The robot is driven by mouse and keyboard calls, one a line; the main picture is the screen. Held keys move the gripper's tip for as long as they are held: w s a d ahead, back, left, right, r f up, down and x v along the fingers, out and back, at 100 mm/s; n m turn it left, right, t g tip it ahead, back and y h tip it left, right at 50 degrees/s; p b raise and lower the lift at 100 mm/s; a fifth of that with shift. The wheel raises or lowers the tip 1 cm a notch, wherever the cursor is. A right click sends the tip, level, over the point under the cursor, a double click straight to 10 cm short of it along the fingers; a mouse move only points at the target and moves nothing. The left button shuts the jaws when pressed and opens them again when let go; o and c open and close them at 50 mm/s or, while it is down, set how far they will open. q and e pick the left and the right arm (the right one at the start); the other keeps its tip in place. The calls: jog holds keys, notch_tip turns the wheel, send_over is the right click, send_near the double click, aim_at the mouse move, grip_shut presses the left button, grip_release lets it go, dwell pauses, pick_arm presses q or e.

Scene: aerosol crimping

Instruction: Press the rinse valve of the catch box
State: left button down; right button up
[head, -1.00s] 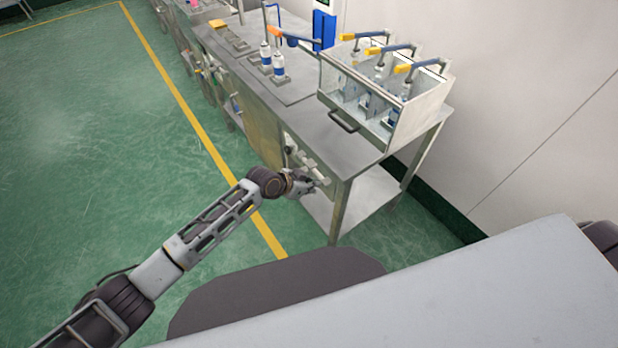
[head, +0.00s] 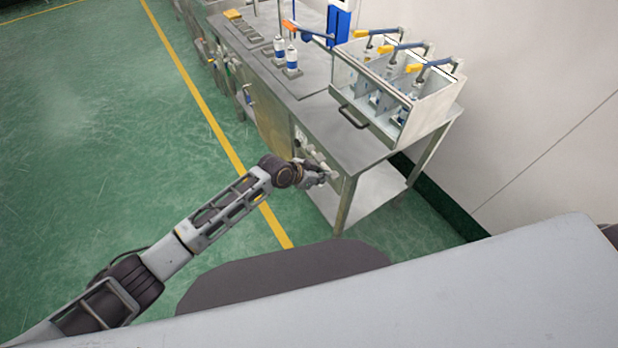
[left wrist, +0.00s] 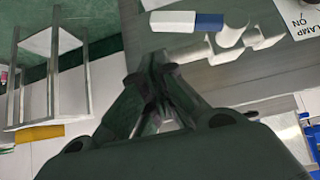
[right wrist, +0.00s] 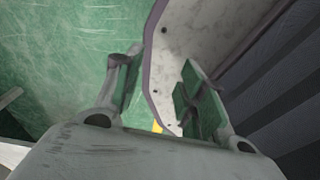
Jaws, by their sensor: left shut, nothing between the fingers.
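The clear-fronted catch box (head: 372,95) stands on the near right end of the steel bench, with a dark handle on its front. Below it, several pale fittings (head: 313,150) sit along the bench front; I cannot tell which is the rinse valve. My left gripper (head: 321,179) is shut and empty beside these fittings. In the left wrist view its closed fingertips (left wrist: 159,60) are near a white and blue block (left wrist: 186,22) and pale round fittings (left wrist: 232,30); contact cannot be told. My right gripper (right wrist: 156,65) is open and empty, away from the bench.
A "LAMP ON" label (left wrist: 301,22) shows in the left wrist view. The green floor (head: 110,150) to the left is clear.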

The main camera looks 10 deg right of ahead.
pick_arm(q)
jog(key=s+a+r, duration=0.5)
jog(key=r, duration=0.2)
jog(key=shift+a+r, duration=0.2)
jog(key=shift+a, duration=0.15)
pick_arm(e)
jog(key=shift+d+r, duration=0.15)
jog(key=shift+r, duration=0.2)
pick_arm(q)
jog(key=shift+s, duration=0.1)
pick_arm(e)
jog(key=shift+d, duration=0.2)
